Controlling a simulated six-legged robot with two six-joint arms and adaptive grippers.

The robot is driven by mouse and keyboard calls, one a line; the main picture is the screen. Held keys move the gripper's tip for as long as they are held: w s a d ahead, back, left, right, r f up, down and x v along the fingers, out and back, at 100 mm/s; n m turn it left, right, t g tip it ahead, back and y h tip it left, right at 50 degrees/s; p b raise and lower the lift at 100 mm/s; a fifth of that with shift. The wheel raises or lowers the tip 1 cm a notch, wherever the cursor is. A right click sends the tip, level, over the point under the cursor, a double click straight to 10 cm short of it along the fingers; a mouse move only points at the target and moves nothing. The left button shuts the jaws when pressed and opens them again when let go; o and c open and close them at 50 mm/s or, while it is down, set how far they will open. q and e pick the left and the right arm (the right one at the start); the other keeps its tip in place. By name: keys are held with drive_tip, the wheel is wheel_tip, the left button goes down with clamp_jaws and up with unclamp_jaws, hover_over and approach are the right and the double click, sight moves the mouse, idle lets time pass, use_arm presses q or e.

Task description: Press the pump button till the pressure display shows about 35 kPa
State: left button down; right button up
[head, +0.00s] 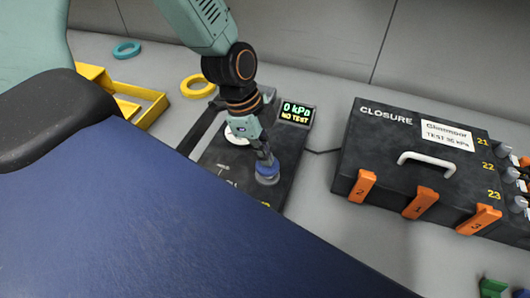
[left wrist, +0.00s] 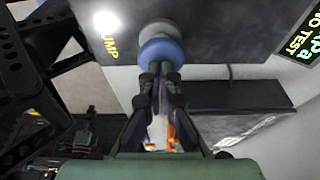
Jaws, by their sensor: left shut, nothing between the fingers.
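The pressure display (head: 297,111) reads "0 kPa" and "NO TEST" in the head view; part of it also shows in the left wrist view (left wrist: 303,38). The blue pump button (head: 267,168) sits on the dark pump unit (head: 232,178). In the left wrist view the round blue button (left wrist: 161,53) lies just beyond the fingertips. My left gripper (head: 265,161) is shut and empty, with its tips at the button; I cannot tell whether they touch it. My right gripper is not in view.
A black closure box (head: 385,145) with orange latches and a white handle stands to the right. A yellow ring (head: 197,86), a teal ring (head: 127,49) and a yellow tray (head: 150,106) lie at the back left.

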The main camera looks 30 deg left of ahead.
use_arm(q)
drive_tip(key=shift+s+f+b, duration=0.1)
drive_tip(key=shift+f+b, duration=0.7)
drive_tip(key=shift+f, duration=0.05)
drive_tip(key=shift+f+b, duration=0.65)
drive_tip(key=shift+r, duration=0.1)
